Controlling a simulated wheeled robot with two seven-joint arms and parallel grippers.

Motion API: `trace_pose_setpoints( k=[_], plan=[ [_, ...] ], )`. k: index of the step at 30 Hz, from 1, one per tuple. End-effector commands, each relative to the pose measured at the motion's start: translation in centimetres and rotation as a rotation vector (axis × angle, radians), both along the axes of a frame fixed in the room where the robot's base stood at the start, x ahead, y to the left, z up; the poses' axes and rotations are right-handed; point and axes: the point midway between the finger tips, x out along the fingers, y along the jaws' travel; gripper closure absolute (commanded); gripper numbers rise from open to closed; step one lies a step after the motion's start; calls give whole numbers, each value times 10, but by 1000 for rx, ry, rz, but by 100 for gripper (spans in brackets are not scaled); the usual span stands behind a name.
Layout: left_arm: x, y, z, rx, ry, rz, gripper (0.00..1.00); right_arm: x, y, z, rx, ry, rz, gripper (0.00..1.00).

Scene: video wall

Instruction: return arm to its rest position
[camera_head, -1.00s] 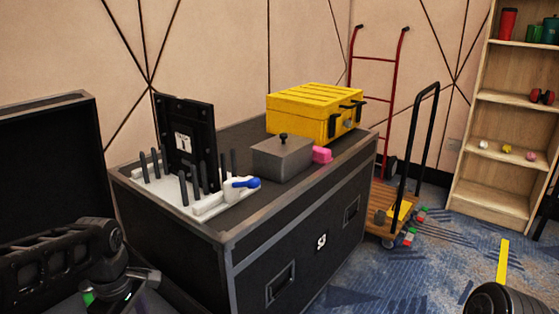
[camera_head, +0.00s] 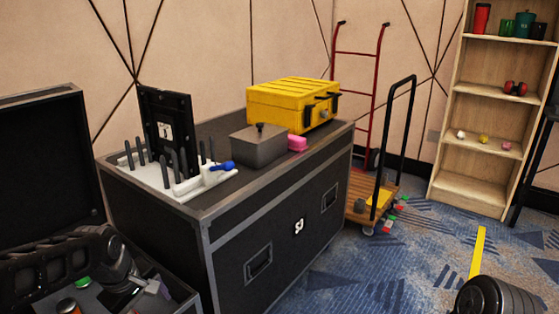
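My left arm (camera_head: 55,262) comes in from the left edge, low over an open black case (camera_head: 40,165). My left gripper (camera_head: 145,287) points down and right at the case, at the bottom of the view. Its fingertips are too dark and small to tell open from shut. I see nothing clearly held in it. My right gripper is not in view.
A trolley (camera_head: 360,205) and shelf (camera_head: 480,140) stand right. Blue carpet is partly clear.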

Motion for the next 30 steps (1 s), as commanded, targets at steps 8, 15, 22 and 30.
trace_pose_setpoints(
  k=[8, 15, 22, 30],
  plan=[
    [35, -70, -79, 41, -199, -413, 29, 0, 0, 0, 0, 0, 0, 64],
    [-27, -153, -227, 82, -263, -769, 29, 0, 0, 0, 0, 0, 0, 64],
    [-123, -189, -300, 2, -136, -830, 29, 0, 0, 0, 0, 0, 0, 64],
    [-190, -208, -299, -102, -3, -840, 29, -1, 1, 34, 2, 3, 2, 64]
  ],
)
